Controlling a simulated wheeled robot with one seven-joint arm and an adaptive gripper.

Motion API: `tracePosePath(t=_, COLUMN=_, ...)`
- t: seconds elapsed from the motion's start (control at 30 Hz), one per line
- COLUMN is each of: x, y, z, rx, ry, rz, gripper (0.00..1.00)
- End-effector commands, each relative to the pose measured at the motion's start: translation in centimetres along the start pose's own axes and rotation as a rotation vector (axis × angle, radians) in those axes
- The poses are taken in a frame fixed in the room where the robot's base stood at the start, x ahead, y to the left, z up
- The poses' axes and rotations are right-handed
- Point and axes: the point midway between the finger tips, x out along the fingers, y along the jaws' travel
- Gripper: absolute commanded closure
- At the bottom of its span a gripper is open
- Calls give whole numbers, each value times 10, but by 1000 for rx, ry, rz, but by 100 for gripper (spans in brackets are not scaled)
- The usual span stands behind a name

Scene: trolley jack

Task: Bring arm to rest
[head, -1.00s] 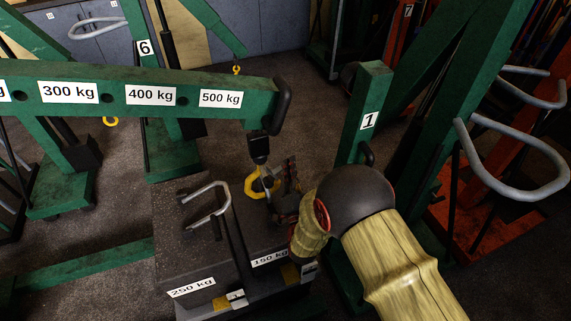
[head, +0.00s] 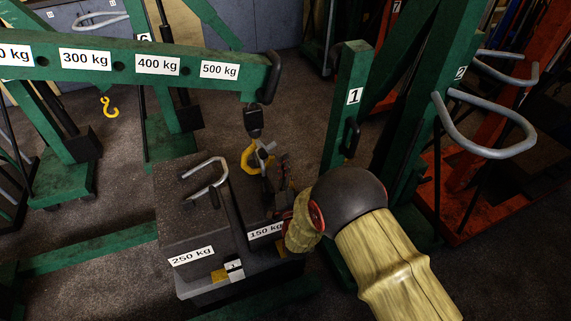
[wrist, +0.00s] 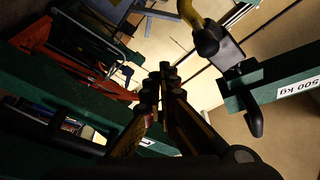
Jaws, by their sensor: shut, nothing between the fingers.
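My gripper (head: 270,180) is close beside the yellow hook (head: 255,157) that hangs from the green crane boom (head: 150,65), above the dark weights. In the wrist view my gripper (wrist: 167,75) has its fingers together with nothing between them. The hook also shows in part at the top of the wrist view (wrist: 190,14), apart from the fingertips. My arm, in a yellowish sleeve with a dark round joint, reaches in from the lower right of the head view. Whether the gripper touches anything in the head view is hard to tell.
The weights labelled 250 kg (head: 190,228) and 150 kg (head: 265,250) stand below the hook. A lever handle (head: 206,177) lies over them. A green post marked 1 (head: 345,110) stands close behind my arm. A grey bent handle (head: 485,140) juts out at right.

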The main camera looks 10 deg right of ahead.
Motion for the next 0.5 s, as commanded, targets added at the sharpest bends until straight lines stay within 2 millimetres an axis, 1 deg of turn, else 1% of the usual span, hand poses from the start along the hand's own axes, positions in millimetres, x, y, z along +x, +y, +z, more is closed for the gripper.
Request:
tracePosePath(t=0.4, x=0, y=0, z=0, rx=0, ry=0, rz=0, gripper=100)
tracePosePath(t=0.5, x=6, y=-5, z=-5, rx=-5, ry=-9, rz=9, gripper=100)
